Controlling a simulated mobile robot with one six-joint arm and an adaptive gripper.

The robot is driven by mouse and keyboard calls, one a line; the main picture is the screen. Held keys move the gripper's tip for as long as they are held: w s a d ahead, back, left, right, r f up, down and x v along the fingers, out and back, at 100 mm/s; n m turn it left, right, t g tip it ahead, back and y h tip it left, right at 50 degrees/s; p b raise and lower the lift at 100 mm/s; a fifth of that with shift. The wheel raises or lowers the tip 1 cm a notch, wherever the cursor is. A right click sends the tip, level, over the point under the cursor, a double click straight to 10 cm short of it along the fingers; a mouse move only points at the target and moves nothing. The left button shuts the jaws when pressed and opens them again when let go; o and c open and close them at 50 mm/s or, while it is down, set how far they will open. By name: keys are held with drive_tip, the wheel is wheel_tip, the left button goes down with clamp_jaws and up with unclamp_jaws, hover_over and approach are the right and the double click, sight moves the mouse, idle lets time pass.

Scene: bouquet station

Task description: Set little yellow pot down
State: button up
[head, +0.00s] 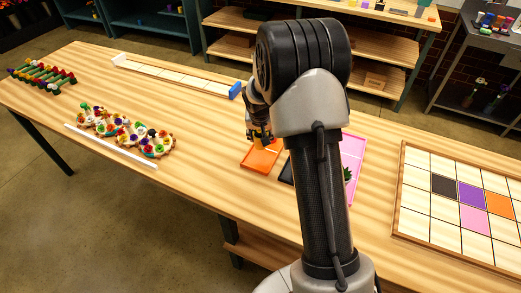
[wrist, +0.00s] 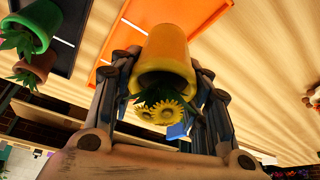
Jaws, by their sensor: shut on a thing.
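My gripper (wrist: 163,72) is shut on a little yellow pot (wrist: 163,45) in the wrist view, one finger on each side of it. Yellow daisy-like flowers and green leaves show at the pot's mouth. The pot's base shows against an orange tray (wrist: 205,15). I cannot tell whether it touches the tray. In the head view, my gripper (head: 259,132) is over the back of the orange tray (head: 262,160), and my arm and gripper largely hide the pot.
Beside the orange tray are a black tray (wrist: 72,30) and a pink tray (head: 353,150). A tiled board (head: 420,212) lies right; flower rings (head: 160,145) lie left.

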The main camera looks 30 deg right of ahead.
drive_tip(key=shift+f+b, duration=0.85)
drive_tip(key=shift+f, duration=2.35)
drive_tip(key=shift+f, duration=0.15)
drive_tip(key=o, duration=1.4)
